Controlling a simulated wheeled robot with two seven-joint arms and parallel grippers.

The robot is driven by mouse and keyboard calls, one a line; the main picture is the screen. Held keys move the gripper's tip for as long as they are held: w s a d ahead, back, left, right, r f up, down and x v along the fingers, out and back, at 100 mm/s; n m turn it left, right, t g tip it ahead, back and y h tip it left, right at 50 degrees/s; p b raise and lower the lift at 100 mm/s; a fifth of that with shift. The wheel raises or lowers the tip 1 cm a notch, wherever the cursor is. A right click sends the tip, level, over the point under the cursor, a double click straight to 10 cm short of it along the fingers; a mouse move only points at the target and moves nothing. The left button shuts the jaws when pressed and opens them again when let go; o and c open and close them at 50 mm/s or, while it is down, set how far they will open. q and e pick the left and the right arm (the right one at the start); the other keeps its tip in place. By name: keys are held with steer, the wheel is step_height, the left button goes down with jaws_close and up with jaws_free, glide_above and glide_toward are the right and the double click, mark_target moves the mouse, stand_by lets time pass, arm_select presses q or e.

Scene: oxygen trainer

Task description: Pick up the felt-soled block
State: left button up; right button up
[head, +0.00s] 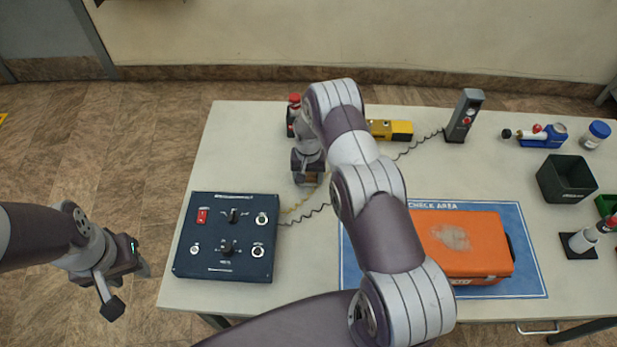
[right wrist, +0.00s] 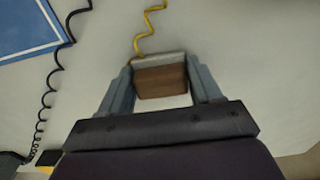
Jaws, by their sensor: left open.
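The felt-soled block (right wrist: 162,80) is brown with a pale grey layer along its far edge in the right wrist view. It sits between the fingers of my right gripper (right wrist: 160,75), which appear to touch both of its sides. In the head view my right gripper (head: 309,181) points down at the table left of centre, and the block there is mostly hidden by it. I cannot tell whether the block touches the table. My left gripper (head: 128,288) is open and empty, left of the table over the floor.
A dark control panel (head: 225,262) lies at the table's front left. An orange case (head: 470,240) rests on the blue check-area mat (head: 530,280). A yellow tool (head: 390,130) and grey handset (head: 464,115) are behind. A yellow coiled cord (right wrist: 148,28) runs near the block.

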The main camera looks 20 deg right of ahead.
mark_target(311, 175)
steer(key=shift+r+b, duration=0.35)
steer(key=shift+r, duration=0.3)
steer(key=r, duration=0.1)
steer(key=d+r+b, duration=0.1)
steer(key=r, duration=0.1)
steer(key=shift+s, duration=0.1)
steer(key=s+d+r+b, duration=0.3)
steer(key=s+d+r, duration=0.2)
steer(key=d, duration=0.4)
steer(key=shift+d+r, duration=0.25)
steer(key=shift+r, duration=0.65)
